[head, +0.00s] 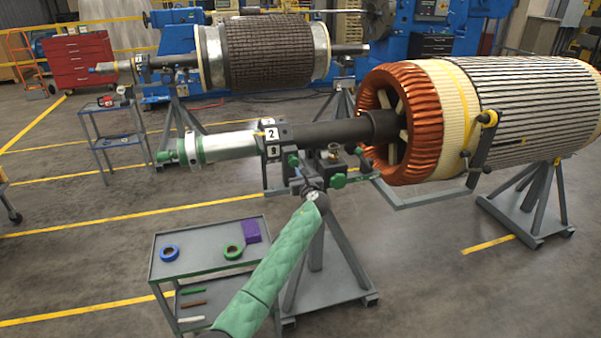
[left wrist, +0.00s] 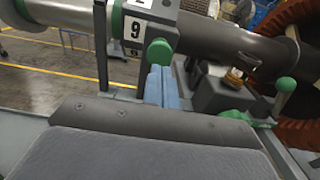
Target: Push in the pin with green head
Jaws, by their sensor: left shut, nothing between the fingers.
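A pin with a round green head (head: 293,160) is on the rotor stand below the dark shaft. In the left wrist view the green head (left wrist: 159,52) is just right of the number 9 plate; its shank is hidden. My left gripper (head: 298,172) comes up from below, close to this head. In the left wrist view its blue fingers (left wrist: 161,85) are together with nothing between them. Their tips meet the head's lower edge in the picture; I cannot tell whether they touch. My right gripper is in neither view.
The rotor shaft (head: 340,133) runs above the stand, toward copper windings (head: 408,155). Another green knob (head: 338,181) is to the right of my gripper. A grey cart (head: 200,268) with tape rolls and a purple box stands at the lower left.

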